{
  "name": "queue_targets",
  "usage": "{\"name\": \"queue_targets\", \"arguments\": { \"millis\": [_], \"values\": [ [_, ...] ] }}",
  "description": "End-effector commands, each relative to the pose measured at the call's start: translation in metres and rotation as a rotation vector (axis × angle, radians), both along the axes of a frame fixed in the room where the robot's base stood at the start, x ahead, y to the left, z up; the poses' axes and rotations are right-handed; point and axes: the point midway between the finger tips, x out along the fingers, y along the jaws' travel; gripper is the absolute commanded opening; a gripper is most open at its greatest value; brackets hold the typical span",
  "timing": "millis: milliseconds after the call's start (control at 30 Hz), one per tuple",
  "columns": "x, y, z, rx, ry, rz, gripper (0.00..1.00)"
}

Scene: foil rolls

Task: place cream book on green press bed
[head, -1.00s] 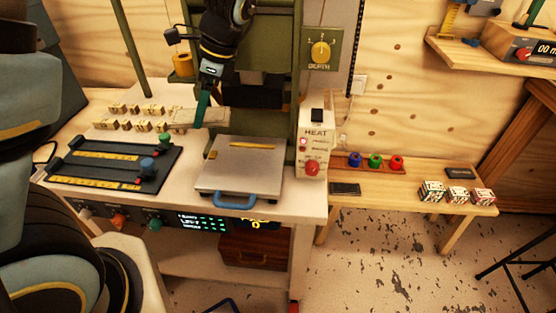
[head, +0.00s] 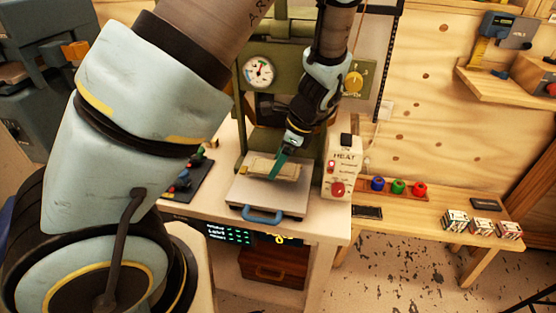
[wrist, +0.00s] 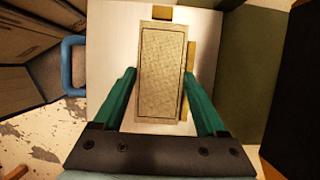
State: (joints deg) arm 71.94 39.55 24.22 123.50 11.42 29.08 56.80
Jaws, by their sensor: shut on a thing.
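The cream book (head: 262,167) is over the pale metal plate of the green press bed (head: 250,195). In the wrist view the book (wrist: 162,70) lies lengthwise between the green fingers of my gripper (wrist: 165,95). My gripper (head: 277,165) is shut on the book from above. The bed's plate (wrist: 112,45) shows around the book, with brass stops (wrist: 190,60) beside it and at its far end. I cannot tell whether the book touches the plate or is slightly above it.
The green press frame (head: 245,110) with a gauge stands behind the bed. A cream heat box (head: 343,172) stands close on the right. A blue handle (head: 262,215) sticks out in front. My arm covers much of the left bench.

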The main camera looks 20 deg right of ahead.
Motion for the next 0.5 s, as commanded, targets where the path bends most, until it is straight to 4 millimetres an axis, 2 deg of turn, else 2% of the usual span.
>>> {"name": "queue_targets", "arguments": {
  "millis": [500],
  "values": [
    [0.000, 0.000, -0.010, -0.001, 0.000, 0.001, 0.07]
  ]
}}
